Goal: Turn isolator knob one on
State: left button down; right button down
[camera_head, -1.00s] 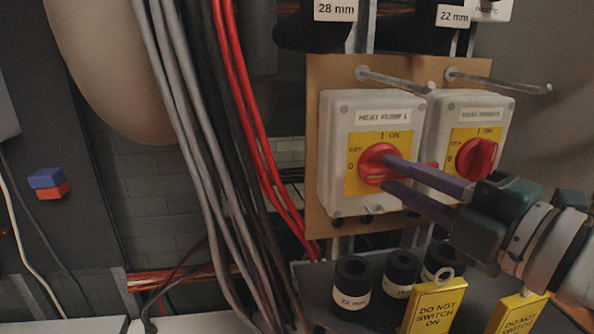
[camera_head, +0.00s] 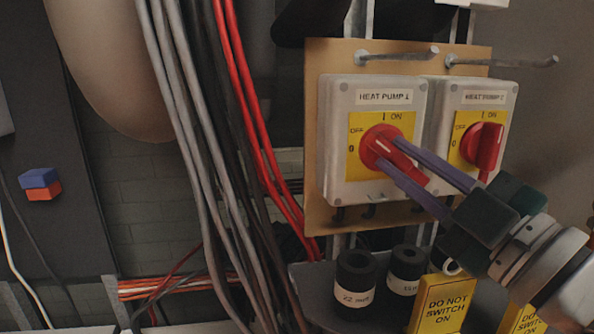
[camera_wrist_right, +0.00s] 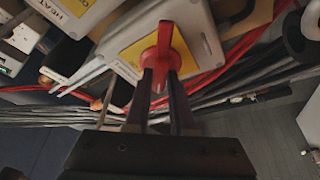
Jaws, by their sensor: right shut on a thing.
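Isolator knob one is the red knob (camera_head: 376,143) on the grey box (camera_head: 340,120) labelled HEAT PUMP 1. It sits on a yellow plate marked ON at the top and OFF, 0 at the left. Its handle slants from upper left to lower right, between the two marks. My right gripper (camera_head: 393,152) reaches in from the lower right, its purple fingers shut on either side of the handle. In the right wrist view the red knob (camera_wrist_right: 164,48) sits between the fingertips (camera_wrist_right: 160,76). My left gripper is not in view.
A second isolator box (camera_head: 440,110) with a red knob (camera_head: 481,147) stands close on the right. Two metal rods (camera_head: 400,54) stick out above the boxes. Below are black insulation rings (camera_head: 355,275) and yellow DO NOT SWITCH ON tags (camera_head: 442,305). Cables (camera_head: 190,160) hang left.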

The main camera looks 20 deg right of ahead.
jog(key=m+h, duration=0.1)
jog(key=m, duration=0.1)
jog(key=m+b, duration=0.1)
jog(key=shift+f+m+t+h, duration=0.2)
jog(key=shift+m+t+h, duration=0.2)
jog(key=m+h, duration=0.1)
jog(key=m, duration=0.2)
jog(key=shift+a+m+h+b, duration=0.15)
jog(key=shift+m+h+b, duration=0.15)
jog(key=shift+b, duration=0.1)
jog(key=m+h, duration=0.1)
jog(key=m, duration=0.2)
jog(key=m+h, duration=0.2)
jog(key=m, duration=0.1)
jog(key=shift+a+m, duration=0.15)
jog(key=shift+m, duration=0.25)
jog(key=shift+m+h, duration=0.3)
jog(key=shift+h, duration=0.1)
jog(key=c, duration=0.8)
grip_release()
jog(key=shift+o, duration=0.2)
